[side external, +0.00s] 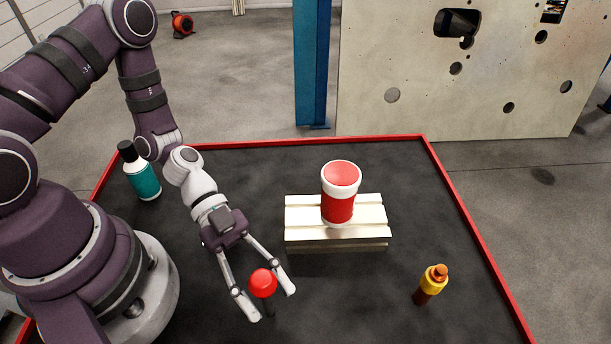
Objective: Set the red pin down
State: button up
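The red pin (263,283) has a round red head on a dark stem. It looks upright near the front of the black table mat, with its dark lower end hard to make out against the mat. My gripper (271,302) points down toward the front, with one finger on each side of the pin. The fingers are spread apart, and gaps seem to show between them and the red head. Whether the stem's foot touches the mat is hard to tell.
A red and white canister (338,207) stands on a pale grooved block (305,217) right of my gripper. A yellow and dark red bottle (430,285) stands at front right. A teal bottle (146,181) stands at back left. A raised red edge (465,218) borders the table (400,170).

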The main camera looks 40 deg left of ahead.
jog(key=shift+w+a+r, duration=0.1)
jog(key=shift+a+r, duration=0.1)
jog(key=v, duration=1.1)
jog(key=a+r+n+t+y, duration=0.3)
jog(key=r+n+y, duration=0.3)
jog(key=n, duration=0.4)
jog(key=w+a+r+n+t+y, duration=0.1)
jog(key=a+r+n+t+y, duration=0.2)
jog(key=r+n+y, duration=0.3)
jog(key=n+t+y, duration=0.1)
jog(key=n, duration=0.2)
jog(key=shift+w+n+t, duration=0.3)
jog(key=shift+w+n, duration=0.05)
jog(key=shift+n, duration=0.05)
